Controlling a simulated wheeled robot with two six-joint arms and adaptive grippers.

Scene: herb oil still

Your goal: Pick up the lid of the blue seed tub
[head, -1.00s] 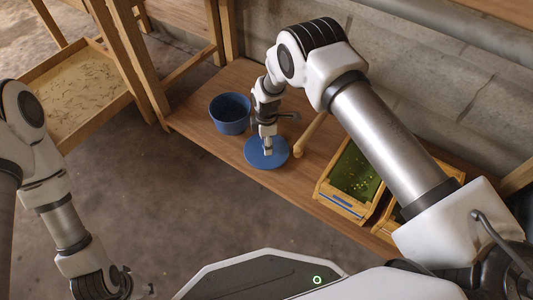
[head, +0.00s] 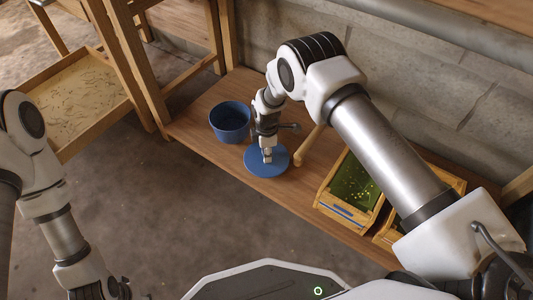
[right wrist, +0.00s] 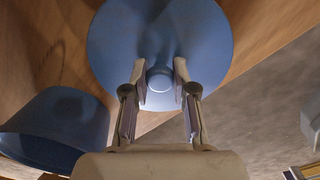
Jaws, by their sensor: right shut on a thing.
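The lid (head: 252,163) of the blue seed tub is a flat blue disc at the front edge of the wooden shelf. It also shows in the right wrist view (right wrist: 112,45), with a small round knob at its middle. My right gripper (head: 267,155) points down over the lid. In the right wrist view its fingers (right wrist: 159,80) are shut on the knob from both sides. I cannot tell whether the lid touches the shelf. The open blue tub (head: 230,124) stands upright behind and left of the lid.
A wooden handle-like piece (head: 309,146) lies right of the lid. Further right are wooden boxes with green contents (head: 352,184). A wooden frame with a shallow tray (head: 77,102) stands left. A block wall (head: 430,90) closes the back. The floor in front is clear.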

